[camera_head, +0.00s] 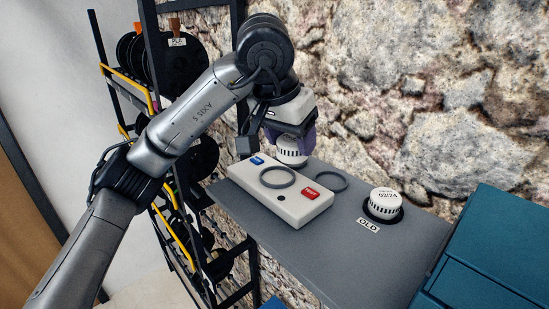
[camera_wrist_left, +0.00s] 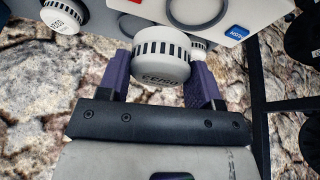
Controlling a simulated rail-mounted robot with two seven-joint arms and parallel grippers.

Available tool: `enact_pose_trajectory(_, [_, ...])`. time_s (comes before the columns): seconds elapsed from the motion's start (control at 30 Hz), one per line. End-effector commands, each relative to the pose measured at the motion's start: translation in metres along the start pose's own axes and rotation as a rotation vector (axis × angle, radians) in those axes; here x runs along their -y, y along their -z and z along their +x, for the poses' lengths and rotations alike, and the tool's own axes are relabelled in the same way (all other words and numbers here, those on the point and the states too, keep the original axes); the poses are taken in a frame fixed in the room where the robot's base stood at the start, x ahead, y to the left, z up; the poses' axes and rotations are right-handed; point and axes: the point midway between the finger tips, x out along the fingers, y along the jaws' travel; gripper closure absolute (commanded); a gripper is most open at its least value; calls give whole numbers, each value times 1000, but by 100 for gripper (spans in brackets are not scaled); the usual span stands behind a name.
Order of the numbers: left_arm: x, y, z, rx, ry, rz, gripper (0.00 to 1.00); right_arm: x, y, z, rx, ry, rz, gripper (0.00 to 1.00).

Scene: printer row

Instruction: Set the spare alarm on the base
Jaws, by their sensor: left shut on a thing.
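My left gripper (camera_head: 290,144) has purple fingers shut on a round white alarm (camera_head: 291,153) with dark vent slits. In the left wrist view the alarm (camera_wrist_left: 160,52) sits between the fingers, with lettering on its side. It is held at the far edge of the white base (camera_head: 315,210), apart from the ring (camera_head: 278,177) on the base's top. The base carries a blue label (camera_head: 257,160) and a red label (camera_head: 310,193). Whether the alarm touches anything below is unclear. My right gripper is not in view.
An alarm marked 03/24 (camera_head: 385,202) sits in a dark ring beside an OLD label (camera_head: 368,226). An empty ring (camera_head: 327,180) lies on the grey table (camera_head: 350,262) behind the base. Teal boxes (camera_head: 490,250) stand right, a spool rack (camera_head: 165,150) left, and a stone wall behind.

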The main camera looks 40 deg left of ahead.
Motion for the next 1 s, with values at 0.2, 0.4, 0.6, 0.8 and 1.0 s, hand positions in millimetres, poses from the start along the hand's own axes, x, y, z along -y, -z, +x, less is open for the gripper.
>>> enact_pose_trajectory(0.2, [30, -3, 16, 2, 1, -2, 66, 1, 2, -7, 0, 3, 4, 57])
enact_pose_trajectory(0.4, [38, -5, 22, -1, 0, 1, 66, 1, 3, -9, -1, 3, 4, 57])
enact_pose_trajectory(0.6, [39, -13, 42, 2, 3, 0, 66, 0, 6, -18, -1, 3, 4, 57])
enact_pose_trajectory(0.8, [39, -20, 57, 1, 1, 0, 66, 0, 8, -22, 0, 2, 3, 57])
enact_pose_trajectory(1.0, [39, -20, 58, -1, 0, 0, 66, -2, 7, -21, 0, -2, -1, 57])
